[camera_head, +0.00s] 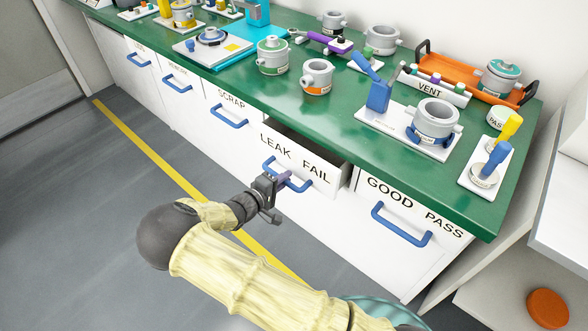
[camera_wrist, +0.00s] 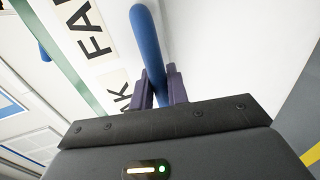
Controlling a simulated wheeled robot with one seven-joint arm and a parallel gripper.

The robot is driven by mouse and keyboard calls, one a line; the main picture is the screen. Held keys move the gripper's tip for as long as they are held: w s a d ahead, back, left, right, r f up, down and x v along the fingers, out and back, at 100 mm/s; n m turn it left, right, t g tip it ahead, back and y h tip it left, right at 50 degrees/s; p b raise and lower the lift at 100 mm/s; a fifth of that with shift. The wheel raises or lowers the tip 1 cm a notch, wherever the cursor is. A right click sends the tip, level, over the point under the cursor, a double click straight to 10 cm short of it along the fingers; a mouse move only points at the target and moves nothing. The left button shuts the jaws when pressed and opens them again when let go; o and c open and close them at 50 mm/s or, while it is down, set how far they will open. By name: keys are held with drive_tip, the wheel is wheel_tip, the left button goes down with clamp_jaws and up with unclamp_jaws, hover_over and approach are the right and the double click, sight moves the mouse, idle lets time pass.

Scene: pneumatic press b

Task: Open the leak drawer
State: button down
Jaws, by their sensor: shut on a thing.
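The leak drawer (camera_head: 318,165) has a white front labelled "LEAK FAIL" and a blue bar handle (camera_head: 299,186). It stands partly pulled out from under the green bench top, and a dark gap shows behind its upper edge. My gripper (camera_head: 281,180) is at the handle, with its fingers closed around the bar. In the wrist view the blue handle (camera_wrist: 146,40) runs between the two dark fingers (camera_wrist: 160,88), with the label letters beside it. The drawer's inside is mostly hidden.
The "GOOD PASS" drawer (camera_head: 415,215) with its blue handle is to the right, and the "SCRAP" drawer (camera_head: 231,105) to the left. The green bench top (camera_head: 290,110) carries several metal housings and fixtures. Grey floor (camera_head: 80,200) with a yellow line lies in front.

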drive_tip(key=f+v, duration=0.1)
drive_tip(key=v, duration=0.7)
drive_tip(key=f+p+v, duration=0.1)
drive_tip(key=f+v, duration=0.1)
drive_tip(key=v, duration=0.7)
drive_tip(key=shift+s+a+f, duration=0.25)
drive_tip(key=shift+s+f, duration=0.05)
drive_tip(key=shift+s, duration=0.1)
drive_tip(key=c, duration=1.4)
unclamp_jaws()
drive_tip(key=shift+c, duration=0.2)
drive_tip(key=v, duration=1.7)
drive_tip(key=shift+s+p, duration=0.2)
drive_tip(key=shift+p, duration=0.2)
drive_tip(key=shift+a+f, duration=0.1)
drive_tip(key=shift+a, duration=0.05)
